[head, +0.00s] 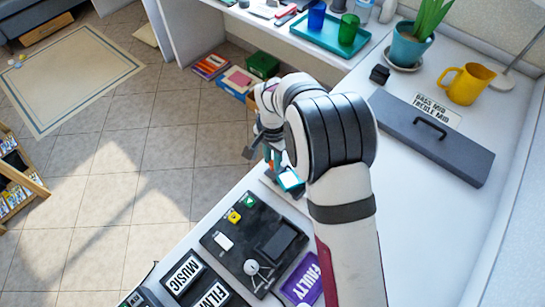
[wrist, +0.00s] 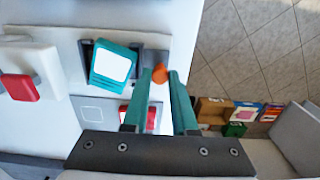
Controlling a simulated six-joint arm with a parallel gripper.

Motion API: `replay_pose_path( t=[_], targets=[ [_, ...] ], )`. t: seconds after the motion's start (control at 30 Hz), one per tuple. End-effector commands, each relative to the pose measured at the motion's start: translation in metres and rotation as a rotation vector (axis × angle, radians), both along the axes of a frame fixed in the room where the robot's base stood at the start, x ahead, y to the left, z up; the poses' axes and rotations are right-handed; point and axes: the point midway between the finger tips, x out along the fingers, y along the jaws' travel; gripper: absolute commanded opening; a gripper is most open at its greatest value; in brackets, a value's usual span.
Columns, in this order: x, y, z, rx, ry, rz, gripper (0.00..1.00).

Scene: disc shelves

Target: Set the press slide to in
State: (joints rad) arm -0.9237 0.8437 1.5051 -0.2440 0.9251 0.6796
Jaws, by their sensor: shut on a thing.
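In the wrist view, an orange knob (wrist: 159,73) sits at the end of a grey bar beside a teal block with a white face (wrist: 113,66). It appears to be the handle of the press slide. My gripper (wrist: 161,76) has its two teal fingers closed around this knob. In the head view, the teal block (head: 290,180) shows at the counter's left edge, partly behind my arm. My gripper (head: 270,158) is small there, and its grip is hard to make out. How far in the slide stands cannot be told.
A red block (wrist: 22,87) and another red piece (wrist: 150,120) are near the press. A black control panel (head: 253,245) and a purple FAULTY sign (head: 302,280) lie nearer. A grey handled cover (head: 435,135) and yellow mug (head: 467,84) stand right. Boxes (head: 238,82) lie on the floor.

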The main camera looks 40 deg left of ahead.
Motion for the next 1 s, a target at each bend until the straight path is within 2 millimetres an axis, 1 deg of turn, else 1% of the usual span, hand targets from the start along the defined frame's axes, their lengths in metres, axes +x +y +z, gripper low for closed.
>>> replay_pose_path(
  t=[0.37, 0.43, 0.47, 0.6, 0.73, 0.83, 1.0],
  targets=[
    [0.0, 0.001, 0.001, 0.003, -0.001, 0.0, 0.0],
    [0.001, -0.003, 0.002, 0.003, -0.001, -0.001, 0.0],
    [0.001, -0.007, 0.002, 0.003, -0.002, -0.002, 0.0],
    [0.002, -0.037, 0.002, 0.002, -0.002, -0.003, 0.0],
    [0.002, -0.063, 0.002, 0.002, -0.002, -0.003, 0.0],
    [0.002, -0.075, 0.002, 0.003, -0.004, 0.0, 0.0],
    [0.001, -0.08, 0.001, 0.0, -0.003, 0.001, 0.0]
  ],
)
